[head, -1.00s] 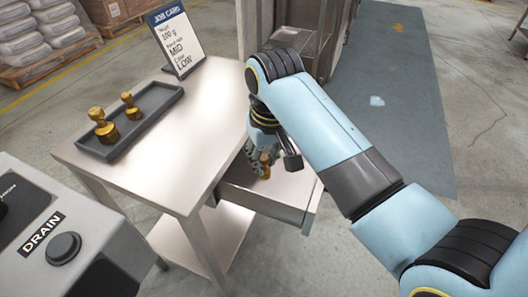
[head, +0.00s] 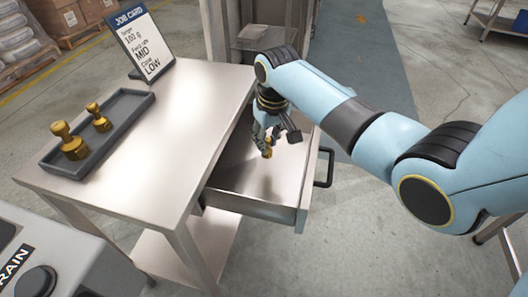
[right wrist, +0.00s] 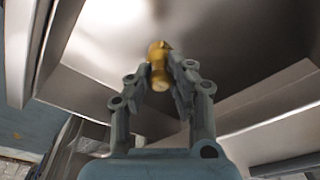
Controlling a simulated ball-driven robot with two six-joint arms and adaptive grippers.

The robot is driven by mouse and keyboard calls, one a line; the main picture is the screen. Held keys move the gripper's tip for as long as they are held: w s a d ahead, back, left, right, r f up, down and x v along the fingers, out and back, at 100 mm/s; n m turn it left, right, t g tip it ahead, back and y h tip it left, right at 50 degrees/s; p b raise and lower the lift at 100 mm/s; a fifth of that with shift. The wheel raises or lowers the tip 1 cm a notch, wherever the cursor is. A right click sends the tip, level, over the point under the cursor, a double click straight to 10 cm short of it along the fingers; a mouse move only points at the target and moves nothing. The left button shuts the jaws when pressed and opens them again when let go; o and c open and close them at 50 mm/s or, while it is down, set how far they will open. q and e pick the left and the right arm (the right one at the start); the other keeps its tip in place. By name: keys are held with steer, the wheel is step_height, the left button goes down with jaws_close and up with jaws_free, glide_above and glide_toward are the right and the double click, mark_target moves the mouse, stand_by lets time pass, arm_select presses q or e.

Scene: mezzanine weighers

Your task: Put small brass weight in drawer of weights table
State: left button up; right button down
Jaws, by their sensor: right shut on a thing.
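The small brass weight (right wrist: 158,66) is between the fingertips of my right gripper (right wrist: 160,82), which is shut on it. In the head view the weight (head: 267,150) shows at the fingertips of my right gripper (head: 268,138), over the open drawer (head: 290,194) of the weights table (head: 178,125). Whether the weight touches the drawer floor I cannot tell. The drawer is pulled out and its visible floor is bare. My left gripper is not in view.
A dark tray (head: 131,116) on the table holds two other brass weights, a larger one (head: 69,142) and a smaller one (head: 98,118). A job card (head: 143,42) stands at the table's back. A machine with a black button (head: 37,281) is at front left.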

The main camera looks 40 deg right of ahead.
mark_target(268, 144)
steer(key=shift+f+b, duration=0.3)
steer(key=shift+f, duration=1.7)
steer(key=shift+f, duration=0.15)
steer(key=c, duration=1.2)
jaws_free()
step_height(268, 144, up, 12)
steer(key=s+p, duration=0.1)
steer(key=p, duration=0.1)
steer(key=shift+s, duration=0.4)
